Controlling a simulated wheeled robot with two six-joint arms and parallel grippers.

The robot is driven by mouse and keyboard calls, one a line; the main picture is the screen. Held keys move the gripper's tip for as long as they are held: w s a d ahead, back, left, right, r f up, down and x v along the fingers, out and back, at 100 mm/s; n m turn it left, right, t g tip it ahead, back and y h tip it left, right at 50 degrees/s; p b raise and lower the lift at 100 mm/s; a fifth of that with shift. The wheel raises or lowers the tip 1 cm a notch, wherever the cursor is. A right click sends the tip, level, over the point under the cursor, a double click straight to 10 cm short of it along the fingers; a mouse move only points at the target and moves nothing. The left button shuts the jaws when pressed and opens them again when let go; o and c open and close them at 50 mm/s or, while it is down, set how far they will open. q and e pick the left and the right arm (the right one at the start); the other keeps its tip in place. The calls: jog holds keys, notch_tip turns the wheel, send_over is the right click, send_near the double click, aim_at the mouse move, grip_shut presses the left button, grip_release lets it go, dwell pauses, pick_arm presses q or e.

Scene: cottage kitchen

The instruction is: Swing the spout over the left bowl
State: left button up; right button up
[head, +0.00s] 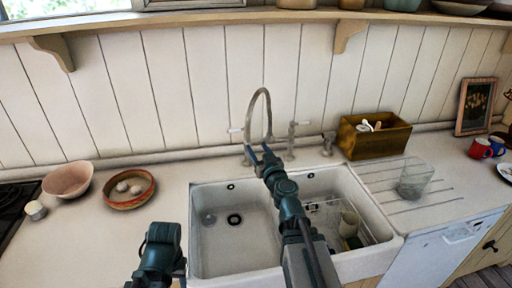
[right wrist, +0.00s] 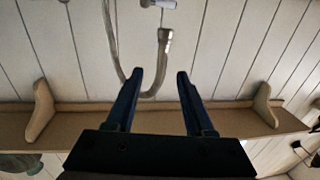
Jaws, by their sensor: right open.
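Whether the end is over a bowl is hard to tell. The left bowl (head: 215,255) is empty, with a dark drain. My right gripper (head: 259,152) is up close to the spout, below its arch. In the right wrist view the gripper (right wrist: 158,76) is open, and the spout's curve (right wrist: 163,50) shows between the fingertips; contact cannot be told. Only part of my left arm shows, at bottom left.
White-handled taps flank the spout. A wooden box (head: 372,143) and a glass (head: 414,178) stand right. A pink bowl (head: 67,180) and a brown dish (head: 128,203) stand left. A shelf runs above.

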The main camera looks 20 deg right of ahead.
jog(key=shift+c, duration=0.2)
jog(key=shift+c, duration=1.2)
jog(key=shift+d+f+m+y, duration=0.2)
jog(key=shift+d+m+y, duration=0.1)
jog(key=shift+d+m, duration=0.1)
jog(key=shift+c, duration=1.3)
jog(key=d+m+y, duration=0.1)
jog(key=d+f+m+y+b, duration=0.1)
jog(key=m, duration=0.1)
jog(key=s+d+f+m+y+b, duration=0.1)
jog(key=shift+d, duration=0.15)
grip_shut()
jog(key=s+d+f+m+g+y+b, duration=0.1)
jog(key=s+d+m+g+y+b, duration=0.1)
jog(key=s+d+m+y, duration=0.2)
jog(key=shift+s+f+m+y, duration=0.4)
jog(key=shift+s+m+y, duration=0.35)
jog(key=shift+m, duration=0.95)
